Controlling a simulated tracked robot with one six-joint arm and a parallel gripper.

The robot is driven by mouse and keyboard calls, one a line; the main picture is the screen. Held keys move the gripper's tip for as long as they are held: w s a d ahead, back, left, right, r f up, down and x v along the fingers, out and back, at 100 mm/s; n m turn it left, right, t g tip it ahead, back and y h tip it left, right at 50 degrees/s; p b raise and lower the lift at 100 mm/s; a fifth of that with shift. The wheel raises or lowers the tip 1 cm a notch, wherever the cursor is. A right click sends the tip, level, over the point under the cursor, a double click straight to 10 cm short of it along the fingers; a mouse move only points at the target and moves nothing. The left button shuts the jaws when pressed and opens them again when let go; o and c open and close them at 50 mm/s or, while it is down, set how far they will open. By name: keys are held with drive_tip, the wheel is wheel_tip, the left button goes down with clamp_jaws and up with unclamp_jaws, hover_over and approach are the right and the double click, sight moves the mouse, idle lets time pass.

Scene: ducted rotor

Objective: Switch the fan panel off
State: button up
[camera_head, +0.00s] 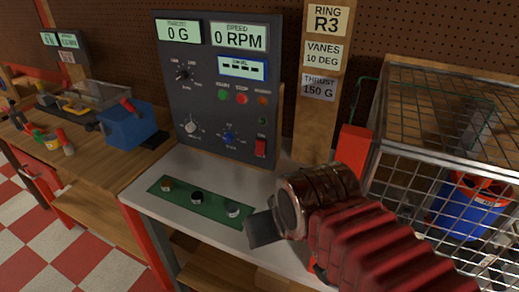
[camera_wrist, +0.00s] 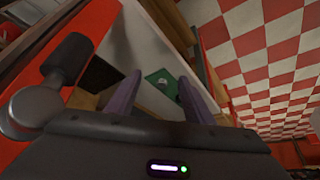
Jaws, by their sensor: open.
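The fan panel (camera_head: 219,90) is a dark grey upright box at the back of a pale bench in the head view. Its displays read 0 G and 0 RPM, with a third small display below. It carries knobs, green, red and orange round buttons, and a red rocker switch (camera_head: 260,147) at its lower right. The switch's position is too small to tell. My gripper (camera_head: 262,228) is in front of and below the panel, over the bench's front right, apart from the switch. In the wrist view my gripper (camera_wrist: 160,88) has its two fingers spread with nothing between them.
A green mat (camera_head: 180,197) with three small round pieces lies on the bench (camera_head: 150,178); it also shows in the wrist view (camera_wrist: 160,80). A labelled wooden post (camera_head: 316,130) and a wire cage (camera_head: 440,110) stand right. A blue bin (camera_head: 128,126) sits left.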

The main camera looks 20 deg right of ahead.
clamp_jaws()
idle(0.3)
idle(1.2)
